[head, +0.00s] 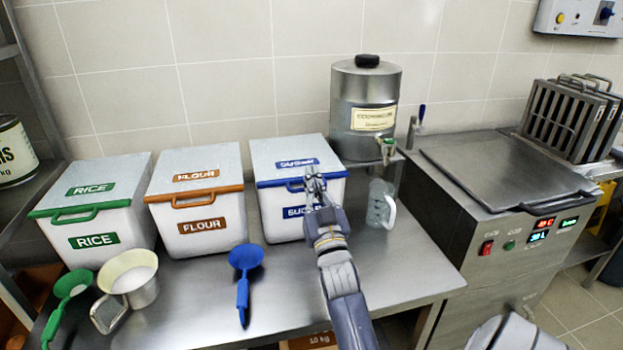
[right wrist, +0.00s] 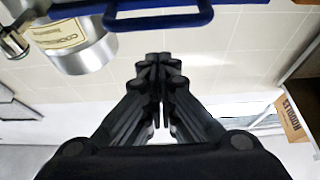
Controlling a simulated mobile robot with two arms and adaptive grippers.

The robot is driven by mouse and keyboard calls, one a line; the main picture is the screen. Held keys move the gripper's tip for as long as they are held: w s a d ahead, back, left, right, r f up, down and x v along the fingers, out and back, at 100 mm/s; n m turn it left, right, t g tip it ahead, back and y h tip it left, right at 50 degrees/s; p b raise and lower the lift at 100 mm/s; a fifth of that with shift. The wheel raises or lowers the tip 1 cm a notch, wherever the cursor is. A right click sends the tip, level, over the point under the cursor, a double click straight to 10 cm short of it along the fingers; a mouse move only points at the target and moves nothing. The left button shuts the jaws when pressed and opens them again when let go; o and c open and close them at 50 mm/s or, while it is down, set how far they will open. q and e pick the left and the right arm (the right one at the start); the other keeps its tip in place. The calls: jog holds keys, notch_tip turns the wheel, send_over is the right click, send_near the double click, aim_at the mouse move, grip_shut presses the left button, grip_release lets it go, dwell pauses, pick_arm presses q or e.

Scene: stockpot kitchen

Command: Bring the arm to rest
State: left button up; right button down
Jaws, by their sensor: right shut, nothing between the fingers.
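My right gripper (head: 313,177) is in front of the blue-trimmed bin (head: 270,215) in the head view and covers part of its labels. Its fingers are shut with nothing between them, as the right wrist view (right wrist: 158,65) also shows. The bin's lid is down, and its blue handle (right wrist: 160,20) shows close to the fingertips in the right wrist view. I cannot tell whether the fingers touch the bin. My right arm reaches up from the bottom of the head view. My left gripper is not in view.
Closed rice (head: 97,222) and flour (head: 205,228) bins stand left. A blue scoop (head: 244,275), metal measuring cup (head: 130,280) and green scoop (head: 68,290) lie in front. A clear jug (head: 381,203) stands right, below the dispenser (head: 364,105). The cooker (head: 480,220) is further right.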

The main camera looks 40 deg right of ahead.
notch_tip(320, 180, up, 7)
jog(key=shift+s+a+r, duration=0.1)
jog(key=shift+s+r, duration=0.05)
